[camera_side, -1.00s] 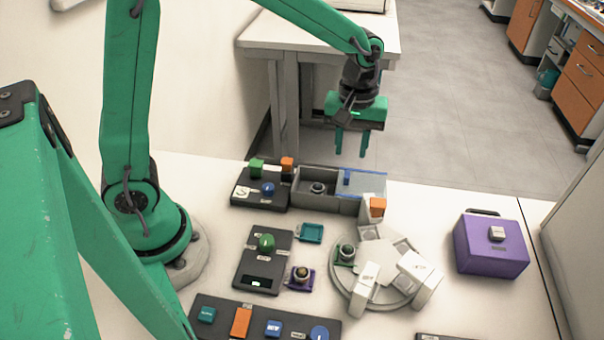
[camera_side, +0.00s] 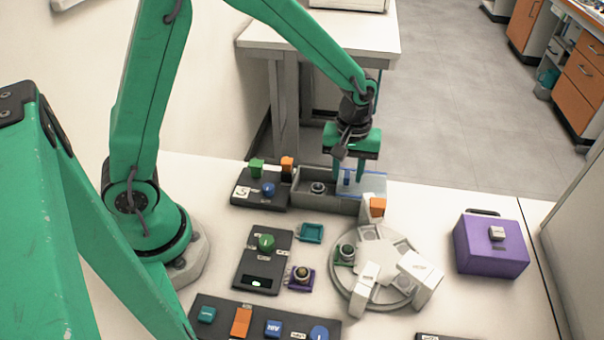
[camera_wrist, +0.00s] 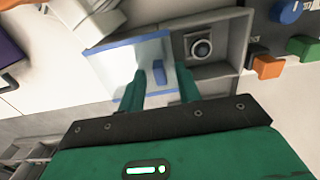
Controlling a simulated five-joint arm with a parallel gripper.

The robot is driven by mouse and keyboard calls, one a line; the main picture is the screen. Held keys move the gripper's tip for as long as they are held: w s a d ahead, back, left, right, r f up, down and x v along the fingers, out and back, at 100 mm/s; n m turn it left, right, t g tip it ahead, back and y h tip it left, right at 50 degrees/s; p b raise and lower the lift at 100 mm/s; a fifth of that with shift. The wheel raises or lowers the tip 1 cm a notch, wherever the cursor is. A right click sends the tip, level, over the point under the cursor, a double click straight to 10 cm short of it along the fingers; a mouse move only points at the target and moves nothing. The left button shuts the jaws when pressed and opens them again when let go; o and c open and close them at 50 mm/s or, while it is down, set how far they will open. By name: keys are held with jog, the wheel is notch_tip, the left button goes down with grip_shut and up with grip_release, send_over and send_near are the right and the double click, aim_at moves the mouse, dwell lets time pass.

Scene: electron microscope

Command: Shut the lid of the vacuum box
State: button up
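The vacuum box (camera_side: 325,204) is a grey open-topped box at the back of the bench. Its clear, blue-edged lid (camera_side: 376,185) lies over the box's right part in the side view, and the left part stands open with a round dark piece (camera_side: 318,188) inside. The lid also shows in the wrist view (camera_wrist: 140,55), with an upright blue handle (camera_wrist: 159,72). My gripper (camera_side: 347,184) is low over the lid, its fingers apart on either side of the handle. In the wrist view a gap shows between the handle and both fingers (camera_wrist: 160,86).
A black panel with coloured knobs (camera_side: 262,203) stands just left of the box. An orange-topped block (camera_side: 377,207) and a round carousel with white blocks (camera_side: 383,232) are in front. A purple case (camera_side: 490,258) stands at the right, with clear bench around it.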

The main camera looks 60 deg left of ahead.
grip_shut()
jog(key=shift+a, duration=0.1)
jog(key=s+a, duration=0.7)
jog(key=shift+s+a, duration=0.1)
jog(key=shift+s, duration=0.05)
grip_release()
jog(key=shift+r, duration=0.2)
